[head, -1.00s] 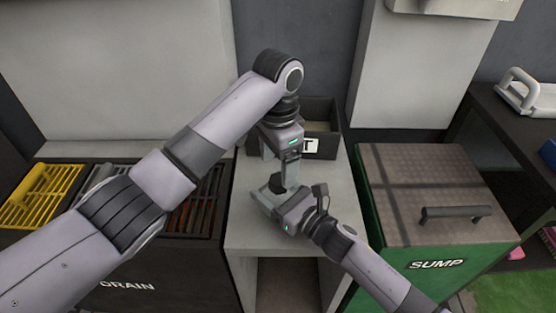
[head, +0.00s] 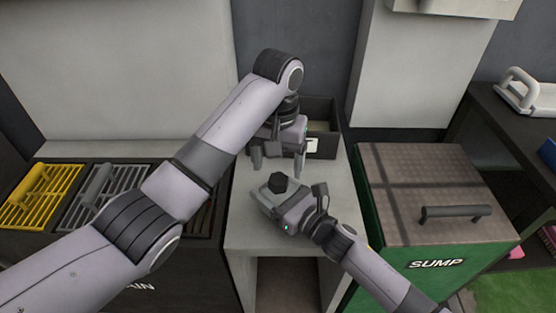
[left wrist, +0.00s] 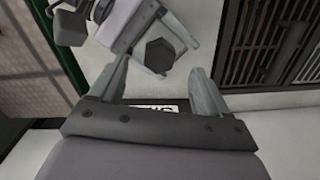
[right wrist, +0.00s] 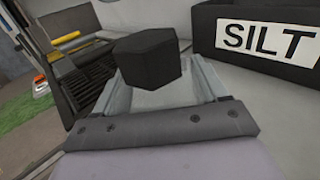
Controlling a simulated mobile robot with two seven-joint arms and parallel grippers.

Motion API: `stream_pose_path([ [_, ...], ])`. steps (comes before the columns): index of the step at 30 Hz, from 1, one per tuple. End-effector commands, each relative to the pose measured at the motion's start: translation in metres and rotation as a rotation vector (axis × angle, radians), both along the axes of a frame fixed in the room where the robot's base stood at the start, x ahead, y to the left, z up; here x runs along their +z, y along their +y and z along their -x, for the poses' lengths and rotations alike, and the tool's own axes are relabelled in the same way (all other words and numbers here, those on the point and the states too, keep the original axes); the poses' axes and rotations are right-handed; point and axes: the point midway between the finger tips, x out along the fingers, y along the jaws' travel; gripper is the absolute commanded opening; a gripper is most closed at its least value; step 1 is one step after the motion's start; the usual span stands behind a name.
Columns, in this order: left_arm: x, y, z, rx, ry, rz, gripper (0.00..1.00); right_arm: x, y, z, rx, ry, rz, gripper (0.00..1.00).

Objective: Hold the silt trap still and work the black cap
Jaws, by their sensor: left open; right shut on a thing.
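The black cap (head: 278,183) is a dark, faceted piece standing upright on the counter's middle; it also shows in the left wrist view (left wrist: 160,54) and the right wrist view (right wrist: 148,62). Below it, a pale grey body that looks like the silt trap (right wrist: 156,98) is mostly hidden between my right fingers. My right gripper (head: 268,196) is shut on that body, just under the cap. My left gripper (head: 278,166) is open and empty, just behind and above the cap, fingers apart and not touching it.
A black bin labelled SILT (right wrist: 208,42) stands behind on the pale counter (head: 245,225). A green SUMP box (head: 425,190) with a handled lid is at the right. Drain grates, one yellow (head: 40,197), lie at the left. The counter's front is clear.

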Motion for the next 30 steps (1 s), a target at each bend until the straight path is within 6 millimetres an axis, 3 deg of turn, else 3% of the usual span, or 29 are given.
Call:
stream_pose_path([
  [8, -0.003, 0.000, 0.000, -0.003, 0.001, 0.000, 0.77, 0.000, 0.000, 0.000, 0.000, 0.000, 0.000, 0.18],
  [30, -0.041, -0.001, 0.000, -0.005, 0.000, 0.000, 0.77, 0.000, 0.000, 0.000, 0.000, 0.000, 0.000, 0.18],
])
